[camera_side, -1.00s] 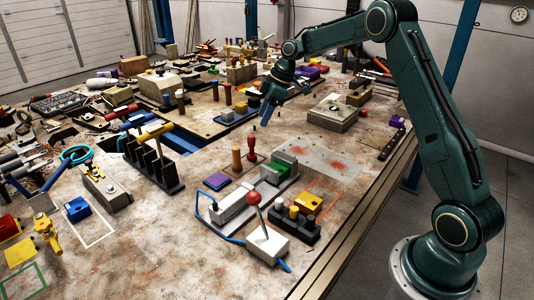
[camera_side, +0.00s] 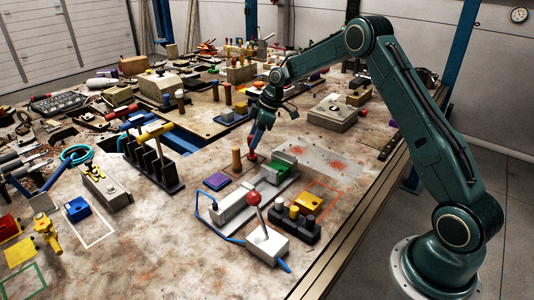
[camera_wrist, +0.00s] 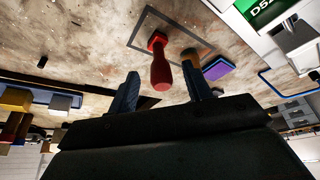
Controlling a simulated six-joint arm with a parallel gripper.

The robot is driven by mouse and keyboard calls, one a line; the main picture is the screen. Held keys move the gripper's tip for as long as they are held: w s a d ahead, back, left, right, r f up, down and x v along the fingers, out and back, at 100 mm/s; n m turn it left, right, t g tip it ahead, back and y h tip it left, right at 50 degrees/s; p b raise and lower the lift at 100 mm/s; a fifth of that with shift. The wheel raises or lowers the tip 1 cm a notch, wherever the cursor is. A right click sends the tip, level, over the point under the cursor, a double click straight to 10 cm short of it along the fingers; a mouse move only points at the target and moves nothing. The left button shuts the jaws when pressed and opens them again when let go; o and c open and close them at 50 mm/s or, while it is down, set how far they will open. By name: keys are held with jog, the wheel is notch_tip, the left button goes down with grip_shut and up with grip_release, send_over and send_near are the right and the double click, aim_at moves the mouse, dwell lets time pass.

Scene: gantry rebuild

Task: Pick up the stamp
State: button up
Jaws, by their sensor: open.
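The red stamp (camera_side: 250,156) stands upright on the table in the side view, its handle partly hidden by my gripper (camera_side: 257,136). In the wrist view the red stamp (camera_wrist: 161,72) shows between the two blue fingers of my gripper (camera_wrist: 159,76), its handle pointing toward the camera. The fingers are apart and the jaws are open, with a gap on either side of the handle. Just left of it in the side view stands a wooden-handled stamp (camera_side: 237,160). In the wrist view that one is mostly hidden behind the right finger.
A purple pad (camera_side: 217,181) lies left of the stamps. A grey fixture with a green block (camera_side: 283,166) stands close in front. A box with a red-knobbed lever (camera_side: 267,243) stands nearer the camera. A black rack (camera_side: 153,163) is at left.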

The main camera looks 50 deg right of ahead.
aim_at(251, 157)
jog(key=shift+x, duration=2.25)
jog(key=shift+a, duration=0.1)
grip_shut()
